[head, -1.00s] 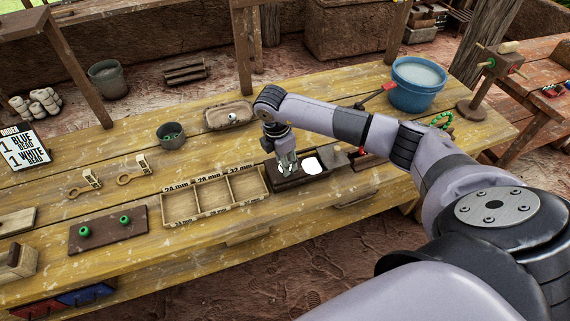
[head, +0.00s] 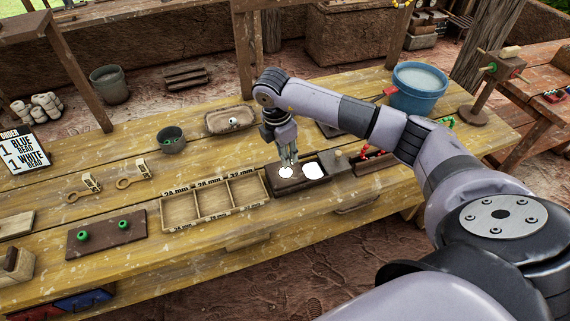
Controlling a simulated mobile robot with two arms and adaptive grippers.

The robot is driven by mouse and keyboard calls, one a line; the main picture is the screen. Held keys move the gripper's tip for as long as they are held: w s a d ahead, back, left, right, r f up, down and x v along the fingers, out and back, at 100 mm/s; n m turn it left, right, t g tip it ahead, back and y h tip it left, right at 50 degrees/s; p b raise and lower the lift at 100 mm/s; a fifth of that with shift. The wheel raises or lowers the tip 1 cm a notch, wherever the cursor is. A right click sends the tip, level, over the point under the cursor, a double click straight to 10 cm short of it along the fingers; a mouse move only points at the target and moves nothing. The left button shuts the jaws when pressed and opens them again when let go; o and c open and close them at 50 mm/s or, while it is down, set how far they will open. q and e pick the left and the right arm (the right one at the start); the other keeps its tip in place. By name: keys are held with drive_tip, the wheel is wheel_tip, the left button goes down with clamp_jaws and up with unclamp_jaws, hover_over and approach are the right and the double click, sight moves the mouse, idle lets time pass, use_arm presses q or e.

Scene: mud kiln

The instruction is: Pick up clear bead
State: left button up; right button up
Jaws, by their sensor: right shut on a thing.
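My right gripper (head: 288,160) points down, just above the left bright round window of a dark wooden box (head: 296,188). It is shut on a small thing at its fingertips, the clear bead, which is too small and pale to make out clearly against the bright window. The box has a second bright window (head: 313,170) to the right, with nothing seen on it. My left gripper is not in view.
A three-compartment sorting tray (head: 216,218), marked with millimetre sizes, stands left of the box and looks empty. A dark board with green beads (head: 107,238) lies farther left. A grey bowl (head: 171,140), a small tray with a pale bead (head: 231,120) and a blue bucket (head: 419,88) stand behind.

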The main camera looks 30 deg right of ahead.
wheel_tip(320, 180, up, 8)
drive_tip(key=shift+r+b, duration=0.1)
drive_tip(key=shift+b, duration=0.65)
wheel_tip(320, 180, up, 7)
drive_tip(key=p, duration=0.1)
